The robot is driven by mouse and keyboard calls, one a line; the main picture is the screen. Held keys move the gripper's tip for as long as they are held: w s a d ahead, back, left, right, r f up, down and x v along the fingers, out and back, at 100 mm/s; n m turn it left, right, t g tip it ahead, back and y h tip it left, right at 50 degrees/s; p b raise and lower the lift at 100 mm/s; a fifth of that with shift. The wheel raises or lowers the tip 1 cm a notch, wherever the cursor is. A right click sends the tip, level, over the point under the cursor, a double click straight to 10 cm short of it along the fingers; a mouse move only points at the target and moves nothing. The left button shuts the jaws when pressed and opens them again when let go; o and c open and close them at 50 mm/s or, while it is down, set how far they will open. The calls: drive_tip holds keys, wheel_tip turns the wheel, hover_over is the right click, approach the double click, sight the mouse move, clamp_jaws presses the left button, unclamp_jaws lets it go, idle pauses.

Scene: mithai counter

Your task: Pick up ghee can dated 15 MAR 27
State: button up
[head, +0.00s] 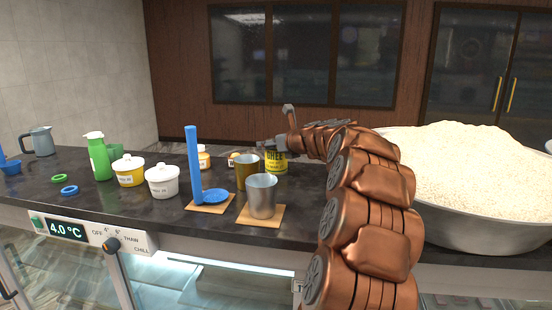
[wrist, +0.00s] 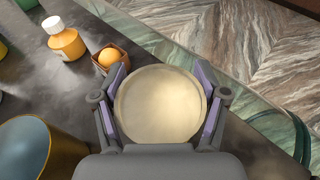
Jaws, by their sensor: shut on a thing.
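A yellow ghee can (head: 276,161) with a dark GHEE band stands upright at the back of the dark counter, partly behind a brass tumbler. The small print below the band is too small to read, so I cannot tell its date. In the wrist view its round, pale top (wrist: 160,103) fills the space between the fingers. My gripper (wrist: 162,88) is shut on the can, one finger on each side. In the head view my gripper (head: 272,145) is at the can's top. I cannot tell whether the can touches the counter.
The brass tumbler (head: 246,172) and a steel tumbler (head: 262,196) stand in front. An orange bottle (wrist: 67,42) and a small box with a round item (wrist: 109,58) are close by. A blue upright (head: 194,165) stands left; a large basin (head: 470,232) is right.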

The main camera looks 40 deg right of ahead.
drive_tip(key=c, duration=0.5)
drive_tip(key=shift+o, duration=0.2)
drive_tip(key=shift+r, duration=0.1)
wheel_tip(320, 180, up, 18)
drive_tip(key=p, duration=0.1)
idle(0.3)
